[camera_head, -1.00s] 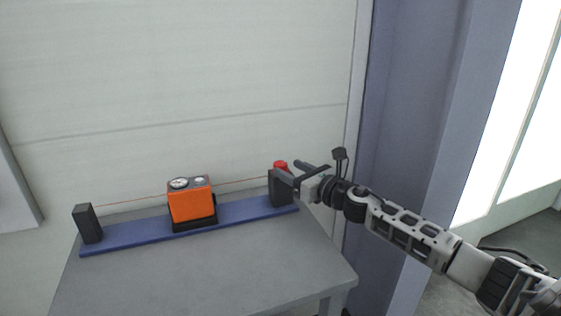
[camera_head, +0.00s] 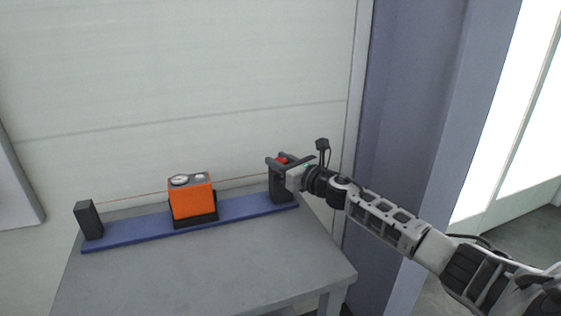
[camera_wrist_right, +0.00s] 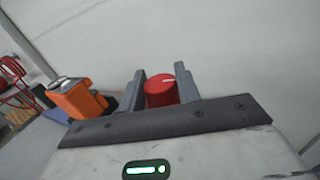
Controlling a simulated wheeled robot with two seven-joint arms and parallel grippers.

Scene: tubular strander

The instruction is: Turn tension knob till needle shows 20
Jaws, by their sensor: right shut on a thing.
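The red tension knob (camera_head: 282,160) sits on top of the dark post at the right end of the blue rail. In the right wrist view the knob (camera_wrist_right: 160,91) has a white mark on its top and stands between the two fingers. My right gripper (camera_head: 280,161) is shut on the knob; it also shows in the right wrist view (camera_wrist_right: 160,88). The orange meter (camera_head: 191,200) stands mid-rail with a round white dial (camera_head: 180,180) on top. The needle is too small to read. My left gripper is not in view.
The blue rail (camera_head: 140,229) lies on a grey table (camera_head: 230,265). A dark post (camera_head: 89,220) stands at its left end, and a thin wire (camera_head: 130,201) runs above the rail. The table's front is clear. A wall is close behind.

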